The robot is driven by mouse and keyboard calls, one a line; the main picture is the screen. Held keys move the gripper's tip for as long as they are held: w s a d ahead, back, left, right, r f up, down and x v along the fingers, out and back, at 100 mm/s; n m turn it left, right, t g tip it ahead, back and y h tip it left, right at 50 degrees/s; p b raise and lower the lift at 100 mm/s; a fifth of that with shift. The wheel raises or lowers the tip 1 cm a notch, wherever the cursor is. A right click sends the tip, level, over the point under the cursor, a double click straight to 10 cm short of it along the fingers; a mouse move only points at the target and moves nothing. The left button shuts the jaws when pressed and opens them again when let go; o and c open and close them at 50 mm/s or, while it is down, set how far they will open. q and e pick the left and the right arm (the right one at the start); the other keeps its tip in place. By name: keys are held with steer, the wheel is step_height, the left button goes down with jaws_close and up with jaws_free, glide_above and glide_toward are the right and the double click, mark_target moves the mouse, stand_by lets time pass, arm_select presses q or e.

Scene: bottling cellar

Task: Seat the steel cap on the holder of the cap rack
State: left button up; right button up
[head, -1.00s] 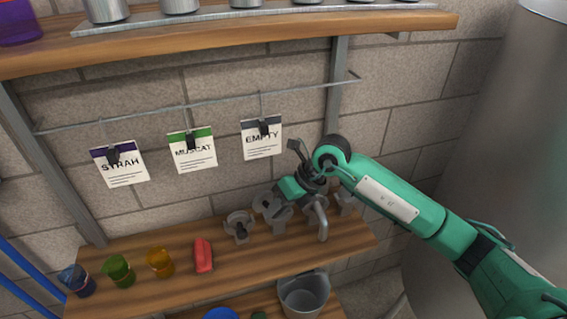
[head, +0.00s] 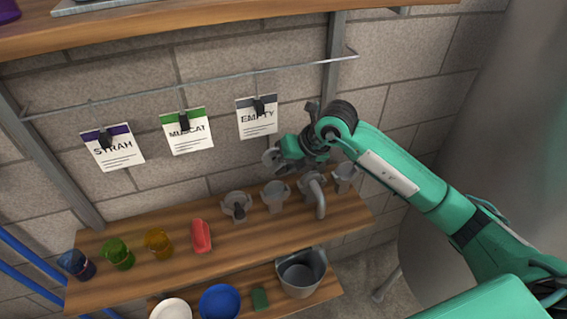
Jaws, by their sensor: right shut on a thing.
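My right gripper (head: 285,154) is shut on a grey, round-edged piece that looks like the steel cap (head: 270,160). The cap is held above the shelf, in front of the wall, and the green fingers partly hide it. Below it a row of grey cup-like holders, apparently the cap rack (head: 275,198), stands on the wooden shelf. The leftmost holder (head: 236,204) has a dark upright piece at its front. A bent grey pipe-like piece (head: 319,198) stands at the third holder. The cap is apart from the holders. My left gripper is not in view.
A red piece (head: 201,237) and amber (head: 158,242), green (head: 118,254) and blue (head: 76,264) cups stand left on the shelf. Label cards hang above, including EMPTY (head: 257,122). A grey bucket (head: 299,275) and blue bowl (head: 219,302) are below. A large tank (head: 500,150) stands right.

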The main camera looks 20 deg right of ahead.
steer(key=shift+f+b, duration=0.7)
steer(key=shift+f, duration=0.7)
step_height(320, 180, down, 10)
steer(key=b, duration=0.6)
steer(key=shift+r, duration=0.15)
steer(key=shift+f+b, duration=0.5)
steer(key=shift+b, duration=0.25)
steer(key=o, duration=1.1)
